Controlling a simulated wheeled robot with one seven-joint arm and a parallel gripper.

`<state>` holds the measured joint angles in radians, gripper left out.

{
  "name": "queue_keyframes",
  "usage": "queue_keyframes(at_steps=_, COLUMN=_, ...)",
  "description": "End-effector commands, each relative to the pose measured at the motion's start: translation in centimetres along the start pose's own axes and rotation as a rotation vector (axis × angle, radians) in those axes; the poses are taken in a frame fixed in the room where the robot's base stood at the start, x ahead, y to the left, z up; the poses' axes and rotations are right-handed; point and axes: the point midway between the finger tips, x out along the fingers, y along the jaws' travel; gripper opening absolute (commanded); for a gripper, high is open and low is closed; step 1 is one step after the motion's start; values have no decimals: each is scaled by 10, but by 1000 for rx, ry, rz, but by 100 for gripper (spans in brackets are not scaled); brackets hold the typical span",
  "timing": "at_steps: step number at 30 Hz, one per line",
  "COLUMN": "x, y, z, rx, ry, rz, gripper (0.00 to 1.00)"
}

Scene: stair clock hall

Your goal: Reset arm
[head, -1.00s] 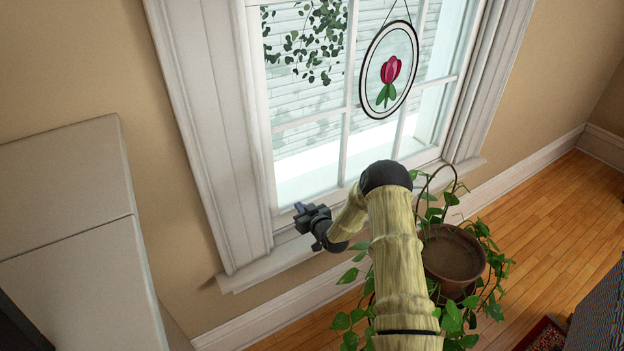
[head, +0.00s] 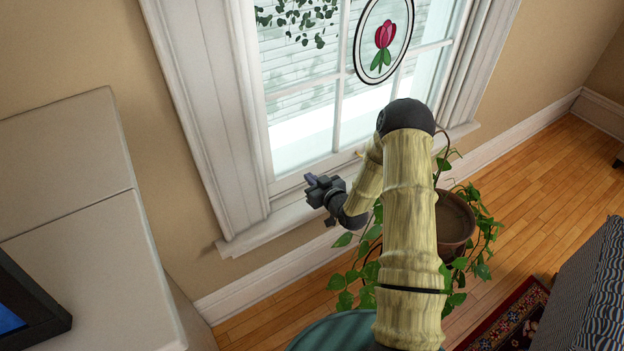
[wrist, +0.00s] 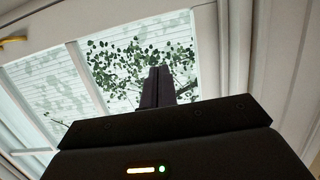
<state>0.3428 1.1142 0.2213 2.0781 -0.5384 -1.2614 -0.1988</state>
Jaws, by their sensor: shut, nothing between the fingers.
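My gripper (head: 314,183) is in front of the window sill in the head view, at the end of my bent arm. It also shows in the wrist view (wrist: 157,86), where its two dark fingers are together with nothing between them. It points up toward the window (wrist: 105,65), with green leaves behind the fingers. My arm rises from the bottom of the head view and hides part of the window and of the plant.
A potted plant (head: 455,222) with trailing leaves stands right behind my arm. A pale cabinet (head: 75,235) is at the left, with a dark framed screen (head: 25,310) on it. A tulip ornament (head: 383,40) hangs at the window. Wooden floor (head: 545,180) is open at the right.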

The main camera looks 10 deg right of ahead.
Motion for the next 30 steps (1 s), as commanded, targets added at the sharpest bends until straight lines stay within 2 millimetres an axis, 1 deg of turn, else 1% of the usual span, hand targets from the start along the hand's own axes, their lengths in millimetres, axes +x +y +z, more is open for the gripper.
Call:
queue_keyframes(at_steps=14, x=0, y=0, z=0, rx=-1, ry=-2, rz=0, gripper=0)
queue_keyframes(at_steps=17, x=-1, y=-1, z=-4, rx=-7, ry=-24, rz=-2, gripper=0)
queue_keyframes(at_steps=20, x=-5, y=-1, z=-12, rx=-20, ry=-81, rz=3, gripper=0)
queue_keyframes(at_steps=23, x=-13, y=-2, z=-22, rx=-38, ry=-174, rz=12, gripper=0)
queue_keyframes(at_steps=26, x=-28, y=-4, z=-33, rx=-48, ry=-283, rz=32, gripper=0)
queue_keyframes(at_steps=30, x=-55, y=-7, z=-48, rx=-49, ry=-428, rz=70, gripper=0)
